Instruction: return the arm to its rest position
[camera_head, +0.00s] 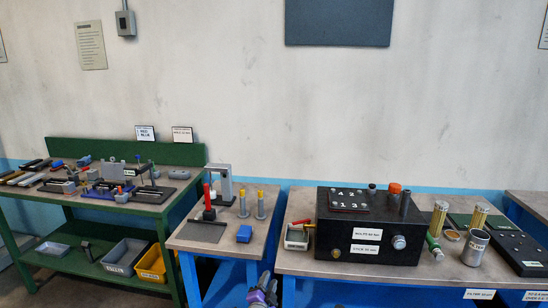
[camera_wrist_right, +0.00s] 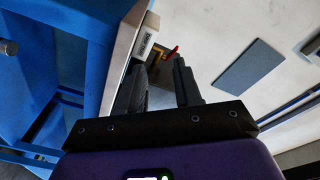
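My right gripper (camera_head: 262,292) shows at the bottom edge of the head view, purple and dark, in front of the gap between the small middle table and the right bench. In the right wrist view its two dark fingers (camera_wrist_right: 159,66) stand apart with nothing between them, so it is open and empty. Beyond the fingertips, a small white tray (camera_wrist_right: 145,43) sits at the bench edge with something red and yellow at it. The same tray (camera_head: 297,236) shows in the head view. My left gripper is not in view.
The right bench (camera_head: 300,263) carries a black box (camera_head: 335,238) with an orange knob, and metal cylinders (camera_head: 472,248). A green workbench (camera_head: 190,154) with tools stands left.

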